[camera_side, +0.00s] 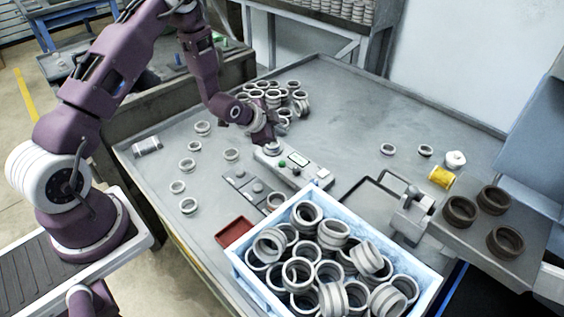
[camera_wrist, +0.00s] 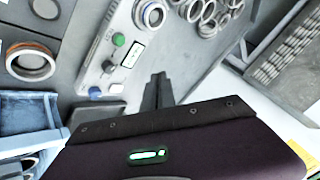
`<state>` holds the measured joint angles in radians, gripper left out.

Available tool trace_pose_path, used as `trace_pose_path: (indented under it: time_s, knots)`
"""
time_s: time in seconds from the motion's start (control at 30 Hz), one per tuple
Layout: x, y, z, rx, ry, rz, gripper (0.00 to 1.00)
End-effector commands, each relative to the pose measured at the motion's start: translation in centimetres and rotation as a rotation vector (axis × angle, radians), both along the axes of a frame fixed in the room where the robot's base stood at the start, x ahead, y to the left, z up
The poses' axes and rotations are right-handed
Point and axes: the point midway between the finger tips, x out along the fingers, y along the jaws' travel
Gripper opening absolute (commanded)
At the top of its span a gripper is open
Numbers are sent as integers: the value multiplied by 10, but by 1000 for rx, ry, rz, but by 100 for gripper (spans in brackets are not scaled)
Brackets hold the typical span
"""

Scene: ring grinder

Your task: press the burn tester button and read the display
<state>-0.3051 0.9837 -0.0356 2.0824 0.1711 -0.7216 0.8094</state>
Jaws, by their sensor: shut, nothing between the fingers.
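The burn tester (camera_side: 290,166) is a long light-grey box on the table in the side view. It also shows in the wrist view (camera_wrist: 105,55). It carries a green button (camera_wrist: 118,39), a small pale display (camera_wrist: 132,54), a dark button (camera_wrist: 108,66) and a blue one (camera_wrist: 94,91). A ring (camera_wrist: 152,14) sits at its far end. The display's content is too small to read. My gripper (camera_side: 267,142) is shut and empty by the ring end of the tester. In the wrist view its fingers (camera_wrist: 158,78) show to the right of the tester, apart from the green button.
A pale blue crate (camera_side: 247,268) full of rings stands in front. A red tray (camera_side: 234,232) is beside it. Loose rings lie left, with a pile (camera_side: 275,95) behind my gripper. A grinder-like fixture (camera_side: 411,214) stands right.

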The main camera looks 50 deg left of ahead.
Motion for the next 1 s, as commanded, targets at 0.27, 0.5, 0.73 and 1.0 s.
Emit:
trace_pose_path:
  time_s: [0.27,0.5,0.73,1.0]
  knots:
    - [-1,0,-21,-2,5,0,0]
    - [0,0,-57,-2,3,1,0]
    - [0,0,-82,-1,2,2,0]
    - [0,0,-88,-1,1,1,0]
